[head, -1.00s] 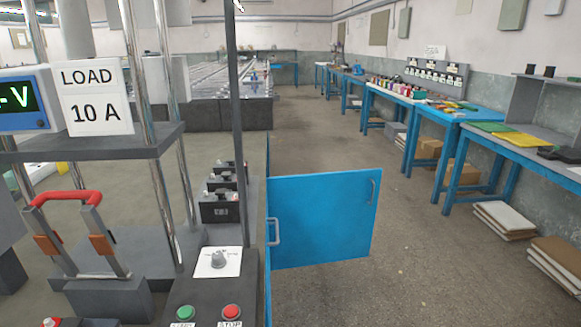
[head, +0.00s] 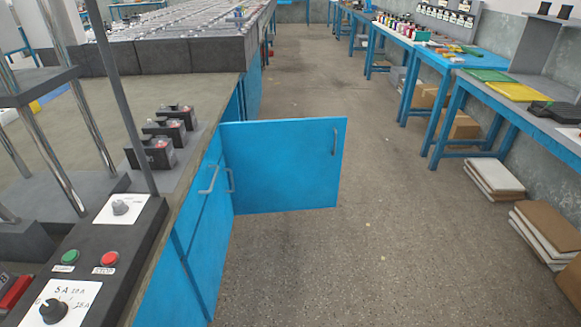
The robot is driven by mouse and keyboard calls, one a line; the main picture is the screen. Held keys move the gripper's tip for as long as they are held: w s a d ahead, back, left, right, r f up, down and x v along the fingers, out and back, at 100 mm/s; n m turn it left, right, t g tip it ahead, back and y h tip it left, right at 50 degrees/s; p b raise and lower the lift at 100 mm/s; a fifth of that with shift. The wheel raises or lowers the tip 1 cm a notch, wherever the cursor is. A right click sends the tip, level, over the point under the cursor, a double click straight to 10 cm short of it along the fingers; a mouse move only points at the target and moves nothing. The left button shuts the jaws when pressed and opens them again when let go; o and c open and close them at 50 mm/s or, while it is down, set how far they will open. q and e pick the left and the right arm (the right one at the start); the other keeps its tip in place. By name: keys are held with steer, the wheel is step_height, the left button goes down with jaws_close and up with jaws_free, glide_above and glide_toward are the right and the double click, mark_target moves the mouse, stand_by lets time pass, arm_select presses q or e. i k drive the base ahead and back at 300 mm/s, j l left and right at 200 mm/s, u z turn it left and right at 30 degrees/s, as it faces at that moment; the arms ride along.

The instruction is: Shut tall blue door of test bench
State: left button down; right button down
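The blue door (head: 285,165) of the test bench (head: 165,250) stands wide open in the head view. It sticks out to the right from the bench's blue front into the aisle. A grey handle (head: 334,141) is near its free edge, on the face turned to me. Another handle (head: 208,178) sits on the closed blue panel nearer to me, and one more (head: 230,180) shows close to the open door's hinge side. Neither of my grippers is in view.
The aisle floor (head: 330,265) right of the bench is clear. Blue tables (head: 470,90) line the right wall, with stacked boards (head: 494,177) and boxes beneath.

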mark_target(290, 165)
steer(key=i+z, duration=0.1)
steer(key=i, duration=0.45)
steer(key=i+j+z, duration=0.15)
steer(key=i, duration=0.4)
steer(key=i+j+z, duration=0.1)
steer(key=i, duration=0.45)
steer(key=i+j+z, duration=0.1)
steer(key=i+j, duration=0.15)
steer(key=i, duration=0.25)
